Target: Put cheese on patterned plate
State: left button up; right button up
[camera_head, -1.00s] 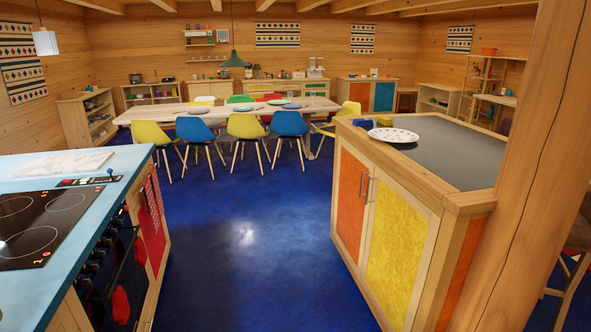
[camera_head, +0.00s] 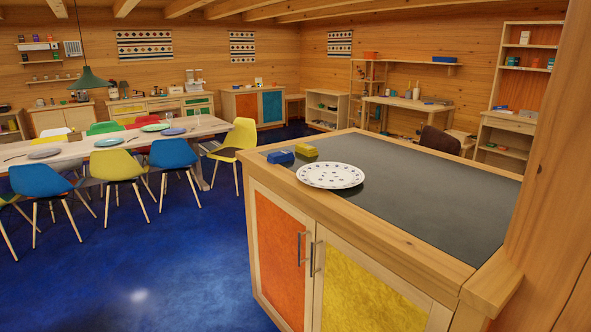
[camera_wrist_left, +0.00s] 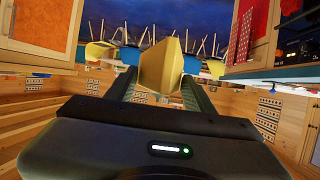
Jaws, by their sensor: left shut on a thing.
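A white plate with a dark speckled pattern (camera_head: 330,176) lies flat near the left front corner of the cabinet island's dark top. Its surface looks empty. In the left wrist view, a pale yellow cheese wedge (camera_wrist_left: 160,64) stands between the fingers of my left gripper (camera_wrist_left: 158,82). The gripper is shut on it. Neither gripper shows in the head view, so the cheese's distance from the plate cannot be judged there. My right gripper is out of view.
A blue block (camera_head: 280,157) and a yellow block (camera_head: 306,150) sit just behind the plate. The island top (camera_head: 430,185) is clear to the right. A wooden post (camera_head: 550,170) rises at the right. Open blue floor (camera_head: 130,265) lies left of the island.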

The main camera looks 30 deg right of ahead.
aim_at(331, 179)
jog(key=i, duration=1.9)
jog(key=i+z, duration=0.3)
jog(key=z, duration=0.15)
jog(key=i+j+z, duration=0.15)
jog(key=z, duration=0.25)
jog(key=i+j+z, duration=0.25)
jog(key=z, duration=0.2)
jog(key=i, duration=0.1)
